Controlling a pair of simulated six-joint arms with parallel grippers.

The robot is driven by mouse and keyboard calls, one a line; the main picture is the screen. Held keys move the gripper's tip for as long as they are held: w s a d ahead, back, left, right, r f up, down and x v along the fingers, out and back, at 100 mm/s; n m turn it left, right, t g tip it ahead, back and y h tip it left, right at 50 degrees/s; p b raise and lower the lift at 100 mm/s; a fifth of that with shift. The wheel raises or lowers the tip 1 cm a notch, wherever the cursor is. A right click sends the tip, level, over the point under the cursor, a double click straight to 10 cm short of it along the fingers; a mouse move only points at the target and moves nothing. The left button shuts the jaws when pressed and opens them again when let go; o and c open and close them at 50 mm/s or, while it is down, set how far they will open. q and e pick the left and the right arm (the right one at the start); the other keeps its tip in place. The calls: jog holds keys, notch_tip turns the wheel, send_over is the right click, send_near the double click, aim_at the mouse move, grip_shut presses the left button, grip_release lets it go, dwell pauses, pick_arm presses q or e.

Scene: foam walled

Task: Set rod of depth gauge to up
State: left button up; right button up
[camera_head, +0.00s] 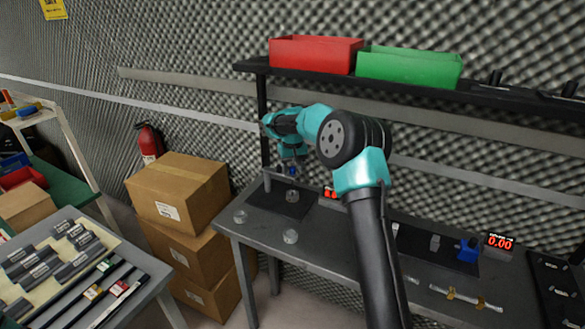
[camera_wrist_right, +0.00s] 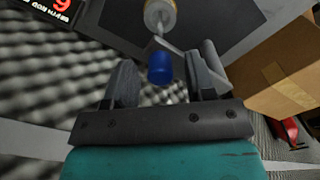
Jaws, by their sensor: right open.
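The depth gauge (camera_head: 292,195) stands on a dark mat at the left of the grey bench. Its blue rod cap (camera_head: 292,171) shows just above the body. In the right wrist view the blue cap (camera_wrist_right: 160,68) sits on a thin metal rod that runs to the round gauge body (camera_wrist_right: 160,14). My right gripper (camera_head: 291,162) is over the gauge. In the wrist view its jaws (camera_wrist_right: 166,66) are open, one on each side of the blue cap, with a gap visible on both sides. The rod's exact height is hard to judge. My left gripper is out of view.
Two round clear pieces (camera_head: 290,236) lie on the bench near the gauge. A red display (camera_head: 330,193) stands right of it, partly behind my arm. A shelf with a red bin (camera_head: 315,54) and green bin (camera_head: 409,67) runs above. Cardboard boxes (camera_head: 180,195) stand left.

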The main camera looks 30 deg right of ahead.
jog(key=shift+c, duration=0.3)
grip_shut()
notch_tip(320, 180, up, 6)
jog(key=shift+f, duration=0.1)
dwell(0.3)
jog(key=shift+o, duration=0.3)
grip_release()
